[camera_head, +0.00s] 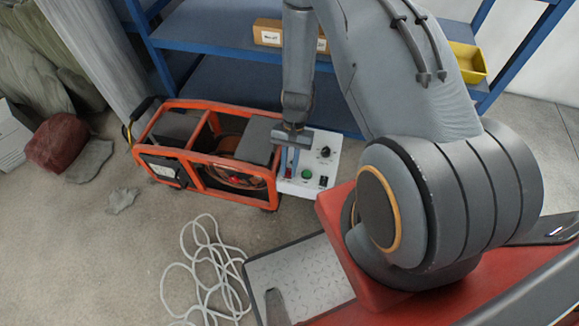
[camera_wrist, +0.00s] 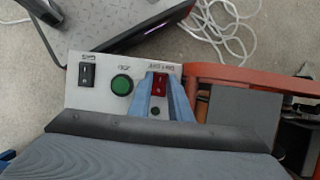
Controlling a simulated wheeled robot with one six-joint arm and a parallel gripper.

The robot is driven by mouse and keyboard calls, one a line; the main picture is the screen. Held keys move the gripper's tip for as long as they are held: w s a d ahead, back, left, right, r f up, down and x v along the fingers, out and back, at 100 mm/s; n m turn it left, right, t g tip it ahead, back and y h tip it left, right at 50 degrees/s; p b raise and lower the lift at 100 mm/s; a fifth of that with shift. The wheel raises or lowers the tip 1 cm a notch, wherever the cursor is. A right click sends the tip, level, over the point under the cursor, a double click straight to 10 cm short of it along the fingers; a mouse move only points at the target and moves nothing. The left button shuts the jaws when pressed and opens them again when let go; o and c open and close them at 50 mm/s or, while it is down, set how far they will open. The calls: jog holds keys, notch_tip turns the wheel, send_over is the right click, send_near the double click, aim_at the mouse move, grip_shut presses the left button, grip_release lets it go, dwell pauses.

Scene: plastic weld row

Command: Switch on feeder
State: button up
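The feeder (camera_head: 205,150) is an orange-framed unit on the floor, with a white control panel (camera_head: 313,162) at its right end. In the wrist view the panel holds a red rocker switch (camera_wrist: 160,84), a green button (camera_wrist: 122,84) and a black rocker (camera_wrist: 87,75); their labels appear upside down, and the red one's seems to read ON/OFF. My gripper (camera_wrist: 163,88) points at the panel. Its blue fingers are a little apart, with the red switch showing between them. I cannot tell whether they touch it. In the head view my gripper (camera_head: 288,161) covers the panel's left part.
A blue shelf (camera_head: 225,85) stands behind the feeder, with a cardboard box (camera_head: 268,33) and a yellow bin (camera_head: 468,62). A loose white cable (camera_head: 205,270) lies on the floor in front. Rocks (camera_head: 58,143) lie at the left.

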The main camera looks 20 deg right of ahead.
grip_shut()
jog(key=shift+s+a+r+t+p, duration=0.15)
jog(key=shift+s+a+t+p, duration=0.2)
jog(key=shift+p, duration=0.5)
jog(key=t+h+p, duration=0.1)
jog(key=p, duration=0.2)
jog(key=shift+w+a, duration=0.1)
jog(key=shift+a+p, duration=0.1)
jog(key=shift+p, duration=0.85)
jog(key=shift+t+h+p, duration=0.3)
jog(key=shift+t+p, duration=0.05)
jog(key=shift+p, duration=0.65)
jog(key=o, duration=0.6)
grip_release()
jog(key=shift+c, duration=0.2)
jog(key=shift+d, duration=0.2)
